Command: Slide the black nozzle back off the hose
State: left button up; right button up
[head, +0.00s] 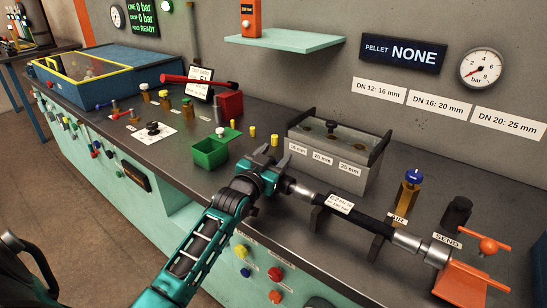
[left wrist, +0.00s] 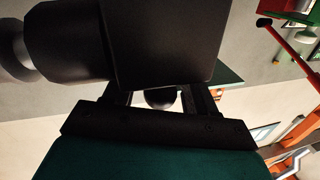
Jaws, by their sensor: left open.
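The black hose (head: 374,226) lies along the bench, with a white label around its middle and a silver fitting (head: 408,241) at its right end. A silver fitting (head: 303,191) shows at its left end. My left gripper (head: 279,166) is open beside this left end. A short dark piece there, partly hidden by the gripper, may be the black nozzle. In the left wrist view, large dark shapes (left wrist: 155,40) fill the top across the fingers; I cannot tell which part they are. A round dark end (left wrist: 160,98) shows between the fingers. My right gripper is not in view.
A grey lidded bin (head: 340,172) stands behind the hose. An orange clamp (head: 470,285), a brass valve (head: 408,195) and a black cylinder (head: 457,212) stand at the right. A green box (head: 210,150) and small yellow parts lie left of the gripper.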

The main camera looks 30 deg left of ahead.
pick_arm(q)
grip_shut()
dwell(0.4)
jog(key=shift+a, duration=0.1)
